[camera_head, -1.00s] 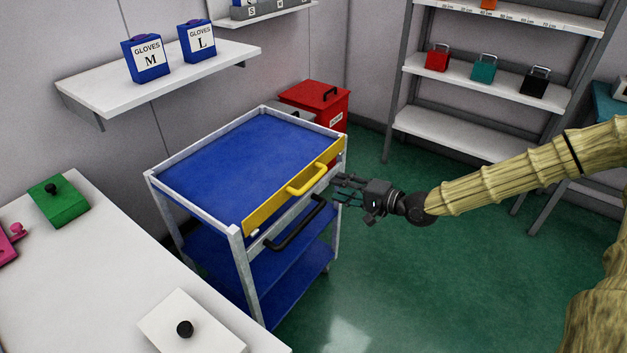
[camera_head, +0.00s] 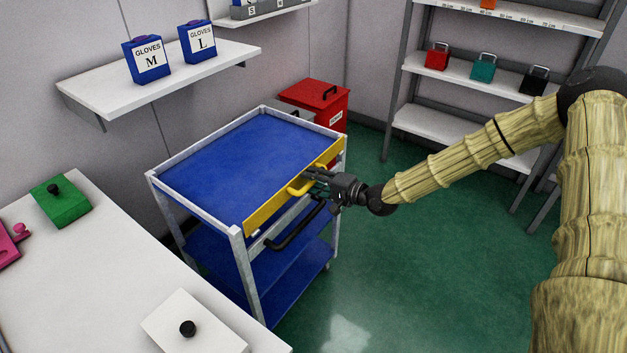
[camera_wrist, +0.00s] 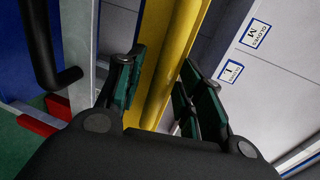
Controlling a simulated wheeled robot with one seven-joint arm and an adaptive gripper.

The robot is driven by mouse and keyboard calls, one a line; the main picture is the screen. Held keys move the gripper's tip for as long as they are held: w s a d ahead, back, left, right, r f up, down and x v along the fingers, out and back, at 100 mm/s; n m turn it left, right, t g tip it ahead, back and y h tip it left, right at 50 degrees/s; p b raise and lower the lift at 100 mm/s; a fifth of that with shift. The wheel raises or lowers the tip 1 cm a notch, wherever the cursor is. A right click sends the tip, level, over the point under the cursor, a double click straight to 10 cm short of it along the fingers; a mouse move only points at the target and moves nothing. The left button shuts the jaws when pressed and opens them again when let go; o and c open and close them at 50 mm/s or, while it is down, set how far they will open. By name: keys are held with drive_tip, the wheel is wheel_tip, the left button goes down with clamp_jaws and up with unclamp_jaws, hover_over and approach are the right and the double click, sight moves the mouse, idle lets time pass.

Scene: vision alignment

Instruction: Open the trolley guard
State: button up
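The trolley (camera_head: 240,255) has white rails and blue shelves. Its yellow guard (camera_head: 265,209) stands upright along the near upper edge, so it is closed. The guard's yellow handle (camera_head: 294,190) is partly hidden by my gripper (camera_head: 310,178). In the wrist view, my gripper (camera_wrist: 163,65) is open, with one finger on each side of the yellow handle (camera_wrist: 176,65). Gaps show between the fingers and the bar, so it is not clamped. A black handle (camera_head: 288,235) is fixed below the guard; it also shows at the left of the wrist view (camera_wrist: 38,45).
A white table (camera_head: 100,270) with a green block (camera_head: 62,207) and a white block (camera_head: 205,325) stands at the left front. A red box (camera_head: 325,98) sits behind the trolley. A grey shelving unit (camera_head: 440,125) stands at the back. The green floor (camera_head: 430,270) to the right is free.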

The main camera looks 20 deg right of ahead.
drive_tip(key=shift+c, duration=0.3)
clamp_jaws()
drive_tip(key=shift+f+b, duration=0.2)
drive_tip(key=shift+b, duration=0.25)
